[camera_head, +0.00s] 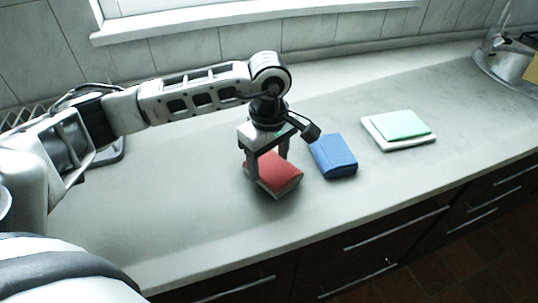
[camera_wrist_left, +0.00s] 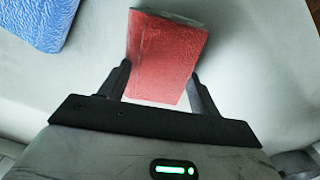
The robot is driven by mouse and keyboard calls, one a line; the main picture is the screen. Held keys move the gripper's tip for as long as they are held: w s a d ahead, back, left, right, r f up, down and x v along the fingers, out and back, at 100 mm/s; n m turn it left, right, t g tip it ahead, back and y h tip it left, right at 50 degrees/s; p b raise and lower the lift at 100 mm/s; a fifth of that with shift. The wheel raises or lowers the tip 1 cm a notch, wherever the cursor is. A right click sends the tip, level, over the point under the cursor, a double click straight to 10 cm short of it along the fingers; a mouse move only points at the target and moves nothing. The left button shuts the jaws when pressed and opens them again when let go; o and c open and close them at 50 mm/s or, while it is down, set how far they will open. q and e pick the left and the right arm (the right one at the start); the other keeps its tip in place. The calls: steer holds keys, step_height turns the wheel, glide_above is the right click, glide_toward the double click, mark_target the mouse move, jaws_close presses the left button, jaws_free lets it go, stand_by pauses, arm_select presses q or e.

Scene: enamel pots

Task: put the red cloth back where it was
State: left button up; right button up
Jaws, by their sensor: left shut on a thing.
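The red cloth (camera_head: 279,171) is a folded block near the middle of the grey counter in the head view. My left gripper (camera_head: 267,170) reaches down over it from above, with its fingers on either side. In the left wrist view the red cloth (camera_wrist_left: 165,55) sits between the two fingertips of the left gripper (camera_wrist_left: 160,82), which is shut on it. I cannot tell whether the cloth touches the counter or is held slightly above it. My right gripper is in neither view.
A folded blue cloth (camera_head: 333,156) lies just right of the red one; it also shows in the left wrist view (camera_wrist_left: 40,20). Farther right, a green cloth (camera_head: 401,125) lies on a white one (camera_head: 375,136). A sink (camera_head: 507,70) is at the far right. The counter's front left is clear.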

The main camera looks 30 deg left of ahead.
mark_target(269, 164)
arm_select(q)
steer(key=shift+f, duration=0.15)
steer(key=o, duration=1.1)
steer(key=shift+c, duration=0.2)
step_height(269, 164, up, 12)
steer(key=b, duration=0.1)
steer(key=shift+r, duration=0.2)
steer(key=shift+f, duration=0.1)
